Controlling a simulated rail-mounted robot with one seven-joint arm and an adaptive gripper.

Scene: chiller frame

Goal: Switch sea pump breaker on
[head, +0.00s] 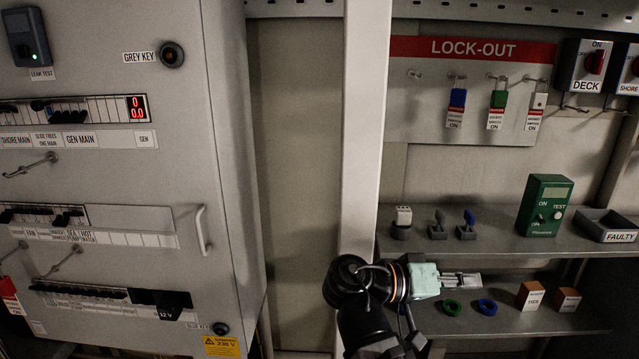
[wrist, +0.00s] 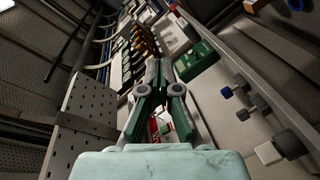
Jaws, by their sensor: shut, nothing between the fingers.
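The grey breaker cabinet (head: 120,190) fills the left of the head view. Its middle breaker row (head: 40,216) has dark levers, with small labels below that seem to include a sea pump label (head: 78,236). I cannot tell each lever's position. My gripper (head: 478,280) is far to the right of the cabinet, pointing right at the lower shelf. It is shut and empty. In the wrist view its fingers (wrist: 161,72) are together at the middle, and the breaker row is not recognisable there.
A white post (head: 362,130) stands between cabinet and shelves. The upper shelf (head: 480,245) holds keys, a green tester (head: 545,208) and a faulty tray (head: 607,226). A cabinet handle (head: 203,230) sticks out.

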